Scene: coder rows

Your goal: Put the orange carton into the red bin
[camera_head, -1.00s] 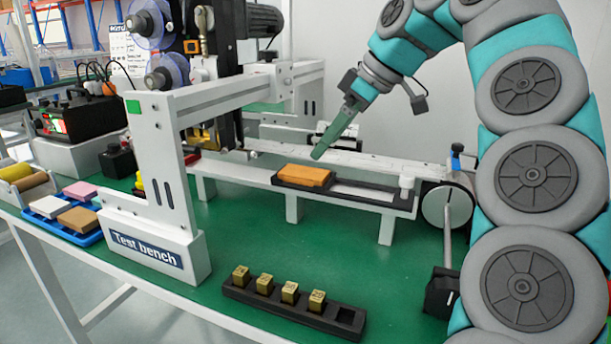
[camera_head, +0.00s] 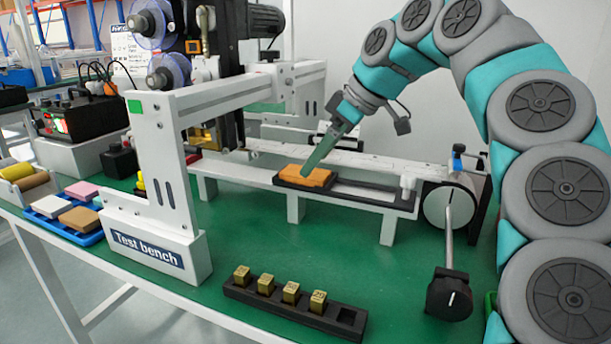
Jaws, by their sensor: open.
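The orange carton (camera_head: 296,176) lies flat in a black tray (camera_head: 350,191) on the white conveyor of the test bench. My gripper (camera_head: 309,167) reaches down from the upper right. Its fingertips are at the carton's top far edge in the picture. The jaws are seen nearly side-on and are open. I cannot tell whether they touch the carton or lie on both sides of it. I see no red bin in this view.
A blue tray (camera_head: 88,240) with pink, white and tan blocks sits at the left. A black rack (camera_head: 290,312) with several brass cubes is in front. The white gantry (camera_head: 160,185) stands left of the carton. A black knob on a rod (camera_head: 449,295) stands at the right.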

